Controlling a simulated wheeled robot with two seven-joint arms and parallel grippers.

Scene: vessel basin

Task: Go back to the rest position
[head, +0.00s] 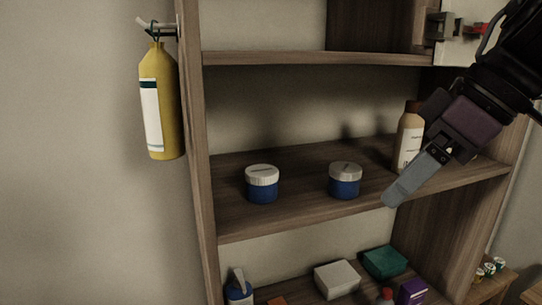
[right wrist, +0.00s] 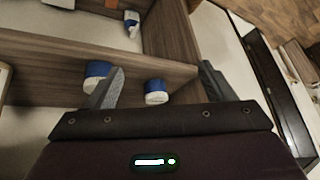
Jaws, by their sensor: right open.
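My right gripper (head: 397,192) reaches in from the upper right in the head view, in front of the middle shelf's right part. In the right wrist view its two fingers (right wrist: 160,88) are spread apart with nothing held between them. One blue jar with a white lid (head: 345,181) stands upright left of the fingertips, apart from them. A second such jar (head: 262,184) stands further left on the same shelf. Both jars also show in the right wrist view. My left gripper is in neither view.
The wooden shelf unit (head: 350,206) holds a white-labelled bottle (head: 409,136), partly behind my right arm. A yellow extinguisher (head: 160,103) hangs on its left side. The lower shelf holds a white box (head: 337,279), a teal box (head: 385,262) and other items. The wall at left is bare.

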